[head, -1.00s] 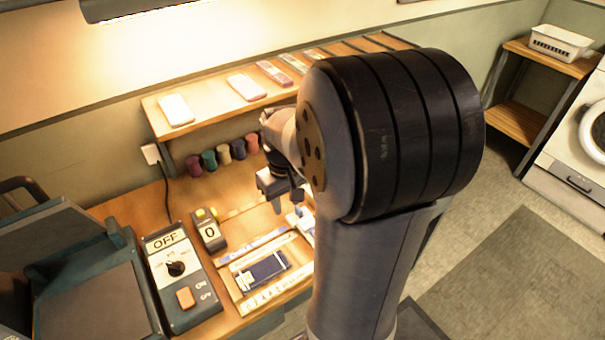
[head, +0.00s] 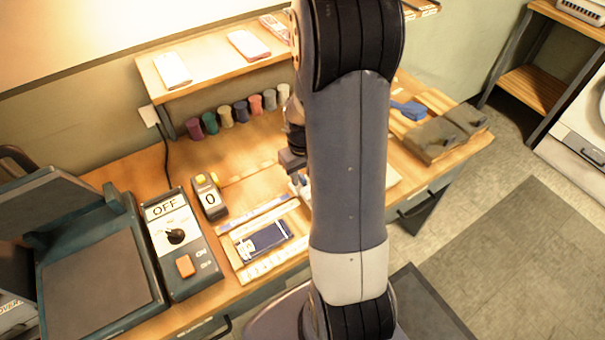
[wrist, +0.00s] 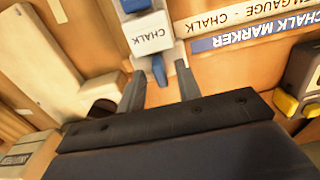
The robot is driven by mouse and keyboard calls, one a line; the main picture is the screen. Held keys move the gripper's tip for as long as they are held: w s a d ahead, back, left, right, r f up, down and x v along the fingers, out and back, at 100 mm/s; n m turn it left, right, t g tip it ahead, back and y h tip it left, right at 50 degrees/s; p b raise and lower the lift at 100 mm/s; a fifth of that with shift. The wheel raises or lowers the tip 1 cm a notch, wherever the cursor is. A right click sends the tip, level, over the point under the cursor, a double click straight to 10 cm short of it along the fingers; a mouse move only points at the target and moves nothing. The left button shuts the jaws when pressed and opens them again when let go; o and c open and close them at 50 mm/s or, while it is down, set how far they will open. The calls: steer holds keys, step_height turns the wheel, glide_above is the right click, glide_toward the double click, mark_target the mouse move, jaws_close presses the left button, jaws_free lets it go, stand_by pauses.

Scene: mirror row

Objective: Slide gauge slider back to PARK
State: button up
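A flat gauge with a dark blue piece (head: 263,237) lies on the bench in the head view, with a pale marked strip (head: 275,263) along its front edge. I cannot read PARK on it, nor tell which part is the slider. In the wrist view a white block labelled CHALK (wrist: 151,35), with blue parts, lies just beyond my gripper (wrist: 162,72). In the head view my arm hides most of the gripper.
Strips reading GAUGE - CHALK (wrist: 240,14) and CHALK MARKER (wrist: 250,38) lie beside the block. Left of the gauge stand a counter showing 0 (head: 210,199) and a switch box marked OFF (head: 180,245). Several coloured spools (head: 226,115) stand at the back. Grey blocks (head: 432,138) lie right.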

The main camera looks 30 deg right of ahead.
steer(key=shift+f, duration=0.3)
steer(key=shift+c, duration=0.3)
jaws_close()
